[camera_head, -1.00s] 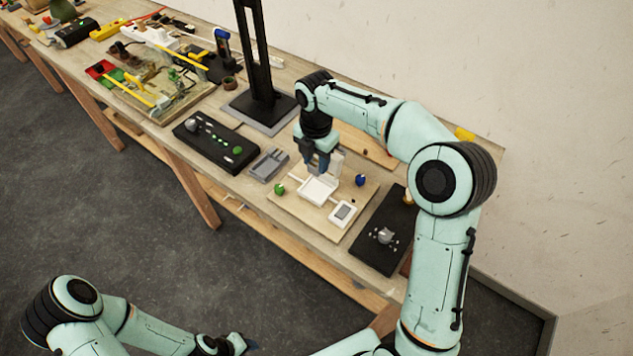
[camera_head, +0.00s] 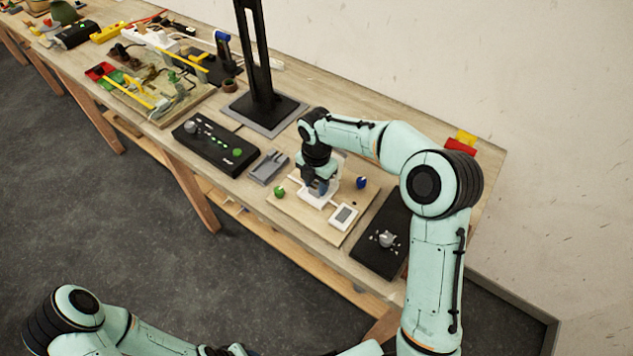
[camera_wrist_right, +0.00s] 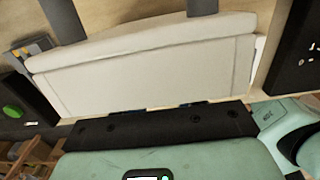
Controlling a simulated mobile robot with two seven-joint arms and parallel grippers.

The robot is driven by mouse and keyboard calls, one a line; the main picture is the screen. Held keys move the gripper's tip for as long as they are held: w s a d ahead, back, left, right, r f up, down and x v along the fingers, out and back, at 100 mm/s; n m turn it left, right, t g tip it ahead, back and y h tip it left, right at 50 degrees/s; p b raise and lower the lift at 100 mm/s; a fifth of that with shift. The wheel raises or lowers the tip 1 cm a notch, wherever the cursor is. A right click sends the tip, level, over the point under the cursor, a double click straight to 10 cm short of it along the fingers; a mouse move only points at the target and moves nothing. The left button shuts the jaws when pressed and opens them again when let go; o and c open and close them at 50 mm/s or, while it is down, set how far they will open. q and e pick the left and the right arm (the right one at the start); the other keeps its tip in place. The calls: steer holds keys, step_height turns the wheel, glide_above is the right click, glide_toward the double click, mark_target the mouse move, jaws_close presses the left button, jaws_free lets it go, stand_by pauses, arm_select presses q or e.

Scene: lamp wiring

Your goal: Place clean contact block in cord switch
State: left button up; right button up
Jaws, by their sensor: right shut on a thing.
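The white cord switch (camera_head: 307,197) lies on a pale wooden board on the bench. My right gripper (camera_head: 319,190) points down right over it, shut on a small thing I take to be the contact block. The block itself is hidden by the fingers and the switch. In the right wrist view a large off-white panel (camera_wrist_right: 150,65), which looks like the raised switch cover, fills the middle and hides the fingertips. The dark fingers show above its top edge. My left gripper (camera_head: 225,350) is at the bottom edge, partly cut off, its jaws unclear.
A green knob (camera_head: 279,191) and a blue knob (camera_head: 361,183) stand on the board, with a white framed piece (camera_head: 343,216) in front. A grey tray (camera_head: 268,166) and a black panel (camera_head: 215,145) are to the left. Another black panel (camera_head: 384,236) is to the right.

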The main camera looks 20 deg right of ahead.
mark_target(316, 187)
steer(key=shift+f, duration=0.2)
steer(key=o, duration=1)
arm_select(q)
steer(key=shift+s, duration=0.1)
arm_select(e)
steer(key=shift+r, duration=0.15)
arm_select(q)
steer(key=w+r+p, duration=0.1)
steer(key=w+r, duration=0.1)
steer(key=shift+w+r+p, duration=0.15)
steer(key=shift+w+p, duration=0.15)
steer(key=shift+p, duration=0.1)
arm_select(e)
step_height(316, 187, up, 12)
steer(key=shift+r, duration=0.1)
